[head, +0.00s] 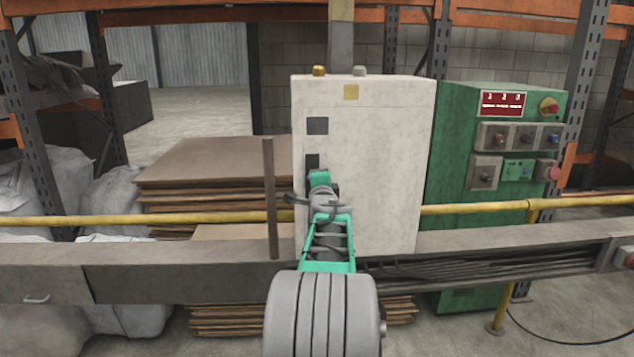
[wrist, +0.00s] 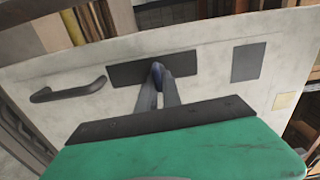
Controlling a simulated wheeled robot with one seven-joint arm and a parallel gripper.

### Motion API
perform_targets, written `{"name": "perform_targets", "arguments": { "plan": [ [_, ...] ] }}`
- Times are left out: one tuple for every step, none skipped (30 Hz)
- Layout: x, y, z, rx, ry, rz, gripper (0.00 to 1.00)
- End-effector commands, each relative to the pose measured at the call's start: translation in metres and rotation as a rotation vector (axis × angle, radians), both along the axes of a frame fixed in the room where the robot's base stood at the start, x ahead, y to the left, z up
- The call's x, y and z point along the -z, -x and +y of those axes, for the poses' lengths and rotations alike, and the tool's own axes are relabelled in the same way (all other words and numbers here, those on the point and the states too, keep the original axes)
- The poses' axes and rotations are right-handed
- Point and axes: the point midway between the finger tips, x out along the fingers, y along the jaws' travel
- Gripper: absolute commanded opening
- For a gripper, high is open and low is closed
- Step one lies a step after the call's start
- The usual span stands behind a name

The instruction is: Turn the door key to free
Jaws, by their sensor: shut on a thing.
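The light grey cabinet (head: 385,150) stands behind a rail in the head view, with my arm reaching to its left side. In the wrist view its door (wrist: 213,100) fills much of the picture. A dark lock plate (wrist: 118,74) is on the door, and a blue-grey key (wrist: 158,72) shows at its middle. My gripper (wrist: 159,84) is shut on the key, with both fingers close together at the plate. The fingers hide most of the key, and its exact angle is hard to tell. In the head view my gripper (head: 318,178) covers the lock area.
A dark door handle (wrist: 68,88) sits left of the plate, and a dark square (wrist: 247,62) sits right. A green control cabinet (head: 455,150) stands at the right. A yellow pipe (head: 470,208) and grey rail (head: 180,268) run across. Stacked brown sheets (head: 210,165) lie at the left.

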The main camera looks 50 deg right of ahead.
Motion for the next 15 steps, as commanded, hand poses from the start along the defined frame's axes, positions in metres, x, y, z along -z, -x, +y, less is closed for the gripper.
{"name": "perform_targets", "arguments": {
  "plan": [
    [0.0013,0.001,-0.0008,0.003,-0.01,-0.011,0.0],
    [0.0013,0.001,-0.0008,0.003,-0.016,-0.017,0.0],
    [0.0013,0.001,-0.0008,0.003,-0.023,-0.025,0.0],
    [0.0013,0.001,-0.0008,0.003,-0.028,-0.03,0.0],
    [0.0013,0.001,-0.0008,0.003,-0.032,-0.035,0.0],
    [0.0013,0.001,-0.0008,0.003,-0.036,-0.039,0.0],
    [0.0013,0.001,-0.0008,0.003,-0.038,-0.042,0.0],
    [0.0012,0.0009,-0.0008,0.003,-0.04,-0.045,0.0],
    [0.0012,0.0009,-0.0008,0.003,-0.042,-0.046,0.0],
    [0.0012,0.0009,-0.0008,0.003,-0.043,-0.048,0.0],
    [0.0011,0.0009,-0.0008,0.003,-0.044,-0.048,0.0],
    [0.0011,0.0009,-0.0008,0.003,-0.044,-0.049,0.0],
    [0.0011,0.0009,-0.0008,0.003,-0.044,-0.049,0.0],
    [0.0011,0.0009,-0.0008,0.003,-0.044,-0.049,0.0],
    [0.0011,0.0009,-0.0008,0.003,-0.044,-0.049,0.0]
  ]
}}
